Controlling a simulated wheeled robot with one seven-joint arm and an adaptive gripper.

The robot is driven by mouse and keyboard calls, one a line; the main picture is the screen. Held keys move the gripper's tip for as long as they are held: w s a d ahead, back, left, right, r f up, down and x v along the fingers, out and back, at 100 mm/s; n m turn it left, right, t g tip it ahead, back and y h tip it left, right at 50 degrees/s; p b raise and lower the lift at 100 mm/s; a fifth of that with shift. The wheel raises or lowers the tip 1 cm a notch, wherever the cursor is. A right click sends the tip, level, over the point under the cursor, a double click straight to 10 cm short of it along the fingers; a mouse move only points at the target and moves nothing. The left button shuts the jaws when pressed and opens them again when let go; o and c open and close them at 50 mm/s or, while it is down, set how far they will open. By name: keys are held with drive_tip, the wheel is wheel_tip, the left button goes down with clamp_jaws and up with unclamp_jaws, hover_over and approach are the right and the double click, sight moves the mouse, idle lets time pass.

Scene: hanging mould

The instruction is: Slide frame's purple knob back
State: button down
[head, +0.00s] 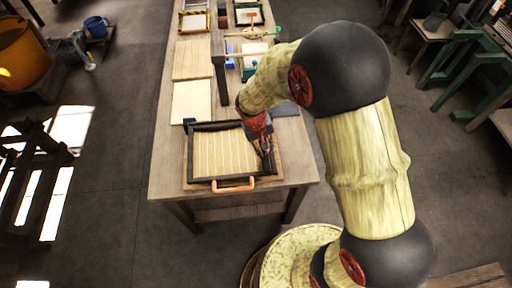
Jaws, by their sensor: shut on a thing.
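The dark-rimmed frame (188,158) lies near the front end of the long wooden table, with a pale slatted surface inside it and an orange handle (234,186) on its near side. My gripper (266,150) reaches down from the upper right to the frame's right side. It is shut on the purple knob, of which only a small purplish patch shows at the fingertips. The fingers and wrist hide most of the knob and part of the right rim.
Pale boards (191,101) lie on the table behind the frame. A raised dark bar and post (219,84) stand to their right. Smaller frames and tools sit farther back. A green trestle (450,65) stands on the floor at right.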

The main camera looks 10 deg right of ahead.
drive_tip(key=shift+d, duration=0.15)
drive_tip(key=c, duration=1.5)
unclamp_jaws()
drive_tip(key=shift+d, duration=0.1)
drive_tip(key=shift+c, duration=0.2)
wheel_tip(320, 180, up, 12)
drive_tip(key=a, duration=0.2)
drive_tip(key=shift+s+a+f, duration=0.15)
